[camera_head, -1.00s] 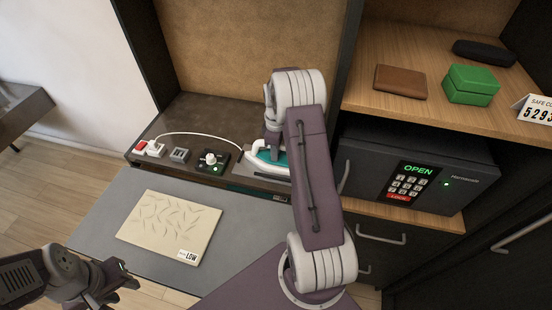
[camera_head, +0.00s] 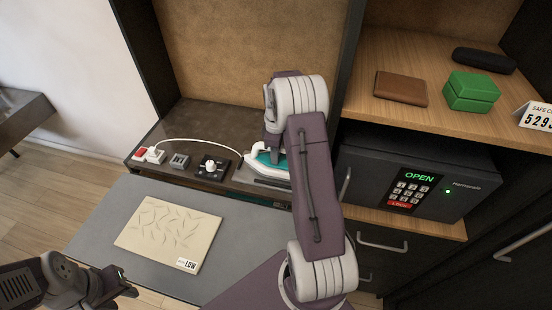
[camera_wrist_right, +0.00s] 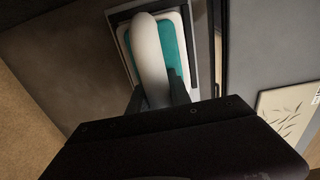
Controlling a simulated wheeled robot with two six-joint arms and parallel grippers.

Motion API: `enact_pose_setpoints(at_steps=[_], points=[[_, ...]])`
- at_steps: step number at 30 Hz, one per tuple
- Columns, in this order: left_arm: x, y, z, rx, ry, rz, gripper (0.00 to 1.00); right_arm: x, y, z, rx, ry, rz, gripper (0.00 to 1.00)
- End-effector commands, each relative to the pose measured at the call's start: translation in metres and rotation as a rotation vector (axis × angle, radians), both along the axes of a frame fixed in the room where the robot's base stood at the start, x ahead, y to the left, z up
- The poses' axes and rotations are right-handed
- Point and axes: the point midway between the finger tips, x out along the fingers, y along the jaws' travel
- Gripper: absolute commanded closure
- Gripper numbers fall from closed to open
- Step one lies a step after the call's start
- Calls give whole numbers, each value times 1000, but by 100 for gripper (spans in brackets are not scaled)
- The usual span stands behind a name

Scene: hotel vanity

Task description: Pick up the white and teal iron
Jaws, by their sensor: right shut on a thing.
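The white and teal iron (camera_head: 260,163) is on the vanity's back ledge, partly hidden behind my right arm in the head view. In the right wrist view, its white handle (camera_wrist_right: 149,50) runs between the fingers of my right gripper (camera_wrist_right: 157,92), which is shut on it. The teal body (camera_wrist_right: 173,45) lies beyond, over a grey-rimmed rest. I cannot tell whether the iron touches the rest. My right gripper (camera_head: 273,143) is mostly hidden by its own wrist in the head view. My left gripper (camera_head: 128,285) is at the lower left, away from the iron; its finger opening is unclear.
A white cord (camera_head: 195,141) runs from the iron to a socket block (camera_head: 150,154). A dial box (camera_head: 211,167) stands left of the iron. A cream board marked LOW (camera_head: 165,232) lies on the grey top. A safe (camera_head: 420,180) and shelf (camera_head: 430,120) stand at the right.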

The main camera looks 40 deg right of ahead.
Motion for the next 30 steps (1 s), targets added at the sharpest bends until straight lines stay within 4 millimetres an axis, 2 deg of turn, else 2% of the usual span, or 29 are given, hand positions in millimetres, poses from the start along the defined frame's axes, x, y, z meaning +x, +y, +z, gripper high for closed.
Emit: enact_pose_setpoints(at_steps=[5, 11, 21, 30], points=[[0, 0, -3, 0, 0, 0, 64, 2, -1, 23, -3, -6, 0, 100], [0, 0, -9, 0, 0, 0, 64, -17, 19, 37, -2, -4, 1, 100], [0, 0, -20, 0, 0, 0, 64, -61, 67, 76, -2, -5, 2, 100], [0, 0, -22, 0, 0, 0, 64, -78, 85, 91, -1, -2, 1, 100]])
